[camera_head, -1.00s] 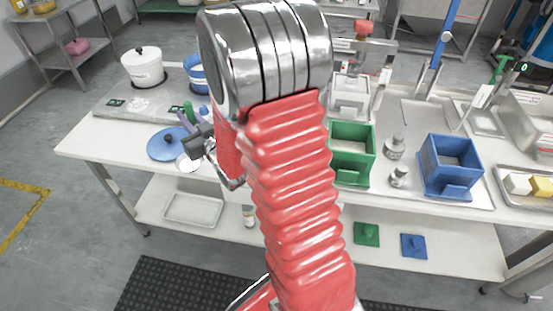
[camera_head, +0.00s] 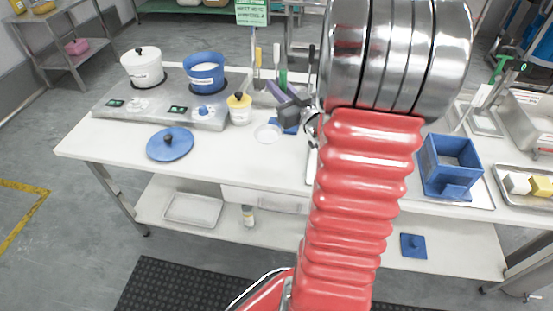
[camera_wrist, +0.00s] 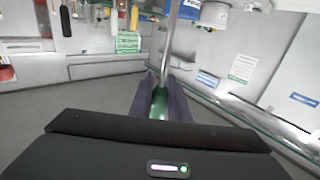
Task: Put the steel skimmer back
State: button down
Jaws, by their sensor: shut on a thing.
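The steel skimmer shows in the wrist view as a green handle (camera_wrist: 159,103) with a bright steel rod (camera_wrist: 170,45) running up out of the frame. My gripper (camera_wrist: 160,88) is shut on the green handle with its purple fingers on both sides. In the head view my gripper (camera_head: 277,92) is at the back middle of the table, right of the yellow pot, with the green handle (camera_head: 283,77) by it. The skimmer's head cannot be made out. Several upright utensils, one with a yellow handle (camera_head: 257,84), stand close by; their support is partly hidden.
A two-plate hob (camera_head: 150,108) carries a white pot (camera_head: 143,68) and a blue pot (camera_head: 205,72). A small yellow pot (camera_head: 240,110) and a blue lid (camera_head: 170,144) are left of my gripper. A blue bin (camera_head: 448,165) stands at right. The front middle table is clear.

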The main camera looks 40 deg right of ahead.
jog(key=shift+s+d+r, duration=0.15)
jog(key=shift+s+d, duration=0.3)
jog(key=w+a+f+n+y, duration=0.1)
jog(key=w+a+f, duration=0.1)
jog(key=w+a, duration=0.5)
jog(key=w+a+f+y, duration=0.15)
jog(key=w+a, duration=0.25)
jog(key=a, duration=0.6)
jog(key=w+a+f, duration=0.1)
jog(key=a+f, duration=0.2)
jog(key=a, duration=0.5)
jog(key=w+a+f+n, duration=0.1)
jog(key=w+a+f, duration=0.1)
jog(key=a, duration=0.7)
jog(key=shift+a+f+y, duration=0.2)
jog(key=shift+f+y, duration=0.25)
jog(key=shift+f, duration=0.3)
